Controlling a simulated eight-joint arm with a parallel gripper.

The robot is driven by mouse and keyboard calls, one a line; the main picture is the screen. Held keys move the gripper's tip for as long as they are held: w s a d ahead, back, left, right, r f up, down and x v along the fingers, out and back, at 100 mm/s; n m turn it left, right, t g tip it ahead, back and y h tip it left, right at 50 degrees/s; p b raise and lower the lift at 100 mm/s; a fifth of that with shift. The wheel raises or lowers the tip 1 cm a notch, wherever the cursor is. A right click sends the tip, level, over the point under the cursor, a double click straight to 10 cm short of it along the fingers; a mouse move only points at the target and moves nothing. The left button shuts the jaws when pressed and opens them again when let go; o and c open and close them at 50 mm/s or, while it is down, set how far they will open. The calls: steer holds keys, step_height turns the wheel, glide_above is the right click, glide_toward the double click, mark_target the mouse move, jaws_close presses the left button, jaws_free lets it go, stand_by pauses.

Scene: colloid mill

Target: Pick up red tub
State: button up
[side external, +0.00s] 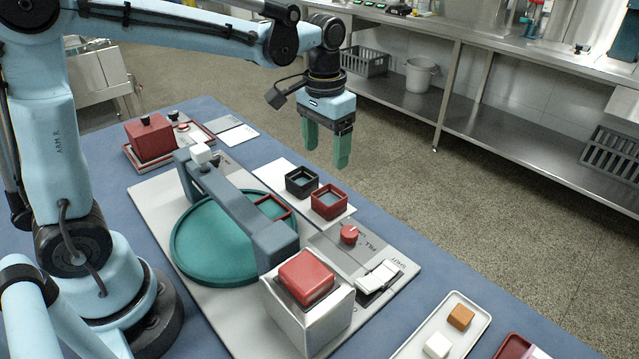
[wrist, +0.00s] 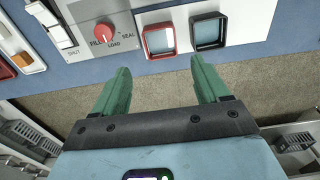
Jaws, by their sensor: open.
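The red tub (side external: 329,207) is a small square open-topped tub with a blue-grey inside. It stands on a white plate at the table's far edge, beside a black tub (side external: 301,184) of the same shape. In the wrist view the red tub (wrist: 158,41) lies beyond my fingertips, with the black tub (wrist: 209,32) to its right. My gripper (side external: 326,156) points down with its green fingers apart and empty. It is above and apart from the tubs, out past the table's edge. In the wrist view the floor shows between the fingers (wrist: 160,68).
A green turntable (side external: 213,242) sits under a grey bridge (side external: 238,207), with a red square frame (side external: 272,207) on it. A red block (side external: 306,274) tops a white box. A red knob (side external: 349,234) and white switch (side external: 378,277) sit near the tubs. A tray (side external: 440,335) holds small blocks.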

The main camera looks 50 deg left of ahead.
glide_toward(327, 197)
steer(key=d+f, duration=0.1)
steer(key=f, duration=0.1)
steer(key=s+f, duration=0.1)
steer(key=f, duration=0.1)
steer(key=s+d+f, duration=0.1)
steer(key=f, duration=0.2)
steer(key=shift+d, duration=0.3)
steer(key=c, duration=0.7)
